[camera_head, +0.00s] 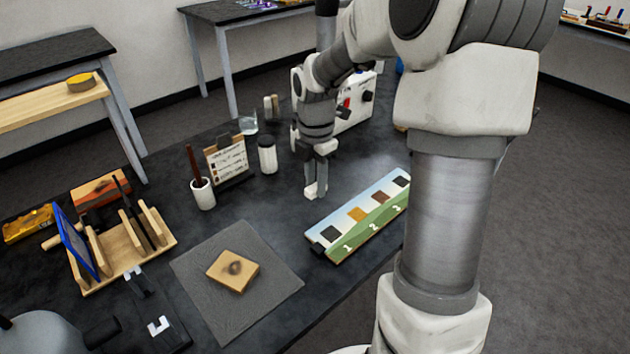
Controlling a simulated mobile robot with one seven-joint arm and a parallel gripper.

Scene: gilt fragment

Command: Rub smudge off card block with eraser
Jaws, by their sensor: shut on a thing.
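The card block (221,272) is a tan square slab lying flat on a grey mat (200,258) in the front middle of the dark bench. A dark, roundish smudge (235,267) marks the middle of its top. My gripper (316,188) points down behind and to the right of the block, well apart from it, near the left end of a numbered strip. It is shut on a small pale thing, which looks like the eraser; the fingers cover part of it, and its outline is hard to tell.
The numbered sample strip (345,240) lies right of the mat. A white cup (203,194), a small sign board (229,158) and a white-bodied jar (267,157) stand behind the mat. A wooden rack (128,258) stands left. Bare bench separates strip and mat.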

